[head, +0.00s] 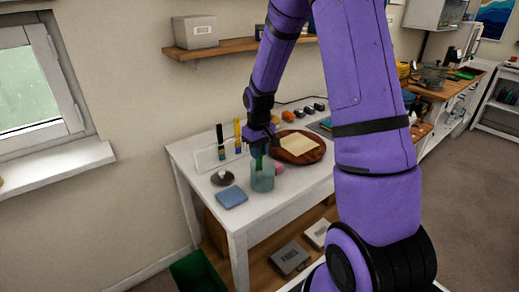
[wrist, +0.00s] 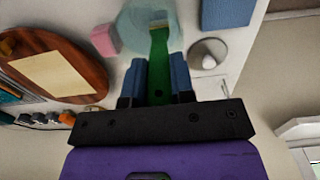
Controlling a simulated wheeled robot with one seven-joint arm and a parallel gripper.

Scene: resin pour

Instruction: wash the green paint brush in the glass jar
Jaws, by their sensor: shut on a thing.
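The glass jar (head: 262,177) stands near the front edge of the white table in the head view. In the wrist view the jar (wrist: 135,22) is at the top, beyond my fingertips. My gripper (wrist: 161,75) is shut on the green paint brush (wrist: 159,50), its blue fingers on either side of the green handle. The brush's pale bristle end overlaps the jar in the wrist view. In the head view my gripper (head: 262,146) is just above the jar, and green shows at the jar's mouth. How deep the bristles reach is hard to tell.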

